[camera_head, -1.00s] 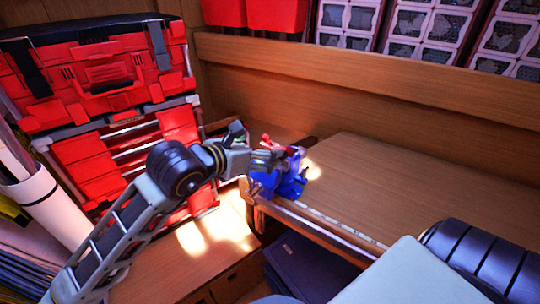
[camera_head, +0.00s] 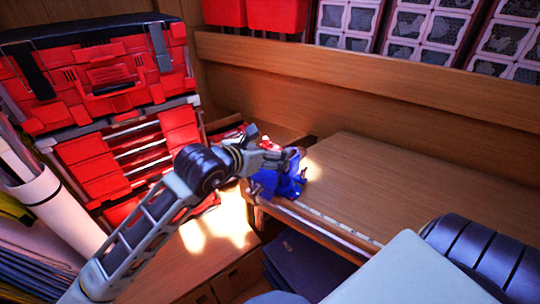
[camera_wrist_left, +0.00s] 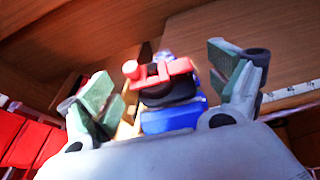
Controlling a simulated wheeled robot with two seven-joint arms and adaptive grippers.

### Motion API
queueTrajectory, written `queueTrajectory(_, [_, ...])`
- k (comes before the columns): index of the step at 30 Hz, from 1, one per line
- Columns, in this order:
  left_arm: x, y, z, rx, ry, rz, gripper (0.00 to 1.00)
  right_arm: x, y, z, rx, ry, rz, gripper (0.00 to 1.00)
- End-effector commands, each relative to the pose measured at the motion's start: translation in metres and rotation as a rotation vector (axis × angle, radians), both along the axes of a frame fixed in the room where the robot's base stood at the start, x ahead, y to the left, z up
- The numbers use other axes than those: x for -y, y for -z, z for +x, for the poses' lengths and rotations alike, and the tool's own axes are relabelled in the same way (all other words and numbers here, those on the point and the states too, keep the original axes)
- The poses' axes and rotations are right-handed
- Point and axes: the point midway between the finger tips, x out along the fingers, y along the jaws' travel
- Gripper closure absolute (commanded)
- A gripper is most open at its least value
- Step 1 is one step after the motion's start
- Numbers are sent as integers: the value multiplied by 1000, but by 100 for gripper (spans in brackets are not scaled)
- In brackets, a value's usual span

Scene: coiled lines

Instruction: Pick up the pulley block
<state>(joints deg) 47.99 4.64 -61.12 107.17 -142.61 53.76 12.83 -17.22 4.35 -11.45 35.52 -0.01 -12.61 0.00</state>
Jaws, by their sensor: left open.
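A red and black piece with a round red knob, which seems to be the pulley block (camera_wrist_left: 165,82), sits on or just above a blue body (camera_wrist_left: 172,118) in the left wrist view. In the head view the blue body (camera_head: 285,184) is at the near left corner of the wooden bench, and the red part is mostly hidden by my gripper. My left gripper (camera_head: 277,158) is open beside the piece. In the left wrist view its greenish finger pads (camera_wrist_left: 165,76) stand on both sides of the red piece, with gaps visible. My right gripper is out of view.
A red toolbox with drawers (camera_head: 110,85) stands at the left. The wooden bench top (camera_head: 400,195) is clear to the right, with a measuring strip (camera_head: 330,222) along its front edge. A wooden back wall (camera_head: 380,90) rises behind it.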

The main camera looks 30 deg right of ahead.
Motion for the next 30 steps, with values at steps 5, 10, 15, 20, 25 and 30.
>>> queueTrajectory(5, [9,4,3,-1,0,2,9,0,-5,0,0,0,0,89])
queueTrajectory(10, [11,6,4,0,0,1,9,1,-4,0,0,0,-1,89])
queueTrajectory(15, [10,6,4,0,0,1,9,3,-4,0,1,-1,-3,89])
queueTrajectory(20, [10,6,4,0,0,1,9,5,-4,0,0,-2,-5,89])
queueTrajectory(25, [10,5,4,0,0,1,28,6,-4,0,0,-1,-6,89])
queueTrajectory(30, [10,5,4,0,0,1,50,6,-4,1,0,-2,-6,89])
